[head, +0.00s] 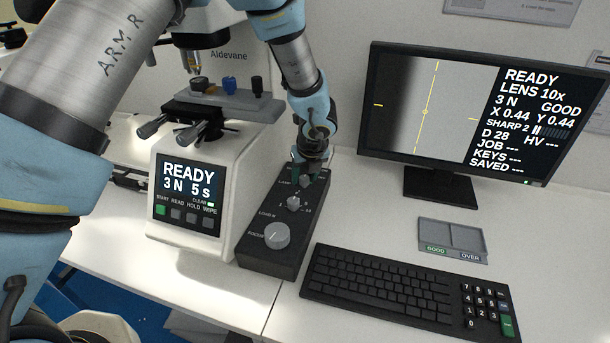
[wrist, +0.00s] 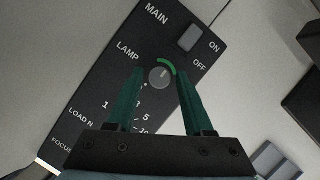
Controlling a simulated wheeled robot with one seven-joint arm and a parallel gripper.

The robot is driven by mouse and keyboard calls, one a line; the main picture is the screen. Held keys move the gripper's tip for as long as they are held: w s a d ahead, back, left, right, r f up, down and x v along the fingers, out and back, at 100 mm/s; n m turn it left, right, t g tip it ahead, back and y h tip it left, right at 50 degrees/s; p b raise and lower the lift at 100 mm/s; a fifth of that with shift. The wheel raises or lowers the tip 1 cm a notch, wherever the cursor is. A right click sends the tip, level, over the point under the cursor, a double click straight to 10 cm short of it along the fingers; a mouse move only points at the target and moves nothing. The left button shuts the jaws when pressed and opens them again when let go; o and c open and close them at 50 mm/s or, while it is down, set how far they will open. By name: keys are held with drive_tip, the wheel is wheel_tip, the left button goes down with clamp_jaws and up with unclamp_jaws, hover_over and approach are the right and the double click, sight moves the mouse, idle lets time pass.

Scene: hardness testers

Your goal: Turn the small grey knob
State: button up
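The small grey knob (wrist: 160,77) beside the LAMP label is round, with a green arc around its upper right. It sits on the sloping dark control box (head: 262,252). My gripper (wrist: 160,72) is open, its two green fingers pointing at the box. In the wrist view, one fingertip is left of the knob and one right, with gaps on both sides. I cannot tell how far above the panel the tips are. In the head view, my gripper (head: 308,176) is over the box's far end and largely hides the lamp knob.
The load knob (head: 293,202) and larger focus knob (head: 277,236) stand nearer on the box. The grey MAIN switch (wrist: 190,38) is beyond the fingertips. The tester (head: 190,160) stands left; the keyboard (head: 395,285) and monitor (head: 480,110) are right.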

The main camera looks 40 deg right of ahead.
clamp_jaws()
